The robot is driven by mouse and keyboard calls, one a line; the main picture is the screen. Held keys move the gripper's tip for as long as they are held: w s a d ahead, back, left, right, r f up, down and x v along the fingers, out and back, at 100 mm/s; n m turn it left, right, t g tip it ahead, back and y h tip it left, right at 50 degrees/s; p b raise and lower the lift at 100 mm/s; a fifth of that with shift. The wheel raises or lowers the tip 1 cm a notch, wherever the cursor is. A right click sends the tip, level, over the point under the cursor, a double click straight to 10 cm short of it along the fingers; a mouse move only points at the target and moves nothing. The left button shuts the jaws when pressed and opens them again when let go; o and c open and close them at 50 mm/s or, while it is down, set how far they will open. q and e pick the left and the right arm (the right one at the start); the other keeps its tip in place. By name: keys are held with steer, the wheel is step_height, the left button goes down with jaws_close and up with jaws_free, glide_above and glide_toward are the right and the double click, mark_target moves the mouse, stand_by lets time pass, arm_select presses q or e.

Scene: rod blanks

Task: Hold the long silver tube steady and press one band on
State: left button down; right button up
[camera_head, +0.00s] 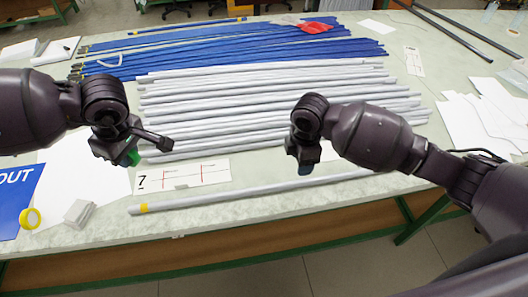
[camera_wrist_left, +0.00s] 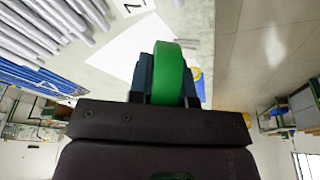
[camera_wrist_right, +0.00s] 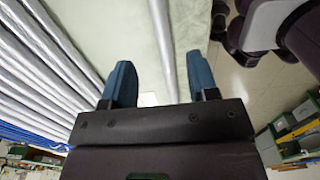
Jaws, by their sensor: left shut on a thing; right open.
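The long silver tube (camera_head: 250,192) lies alone along the front of the table, with a yellow band (camera_head: 143,208) around its left end. My left gripper (camera_head: 127,157) is shut on a green band (camera_wrist_left: 168,75), seen edge-on between its blue fingers. It is above the table, behind and left of the tube's banded end, apart from the tube. My right gripper (camera_head: 303,163) is open and empty above the tube's middle. In the right wrist view the tube (camera_wrist_right: 162,40) runs between its two fingers, and I cannot tell the height left.
A yellow roll (camera_head: 30,218) and a small white block (camera_head: 78,212) lie at the front left by a blue sign (camera_head: 15,195). A marked white card (camera_head: 182,177) lies behind the tube. Rows of silver tubes (camera_head: 250,100) and blue rods (camera_head: 220,50) fill the back.

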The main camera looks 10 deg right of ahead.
mark_target(297, 182)
step_height(297, 182, down, 10)
steer(key=shift+f, duration=0.2)
stand_by(0.3)
jaws_close()
stand_by(0.8)
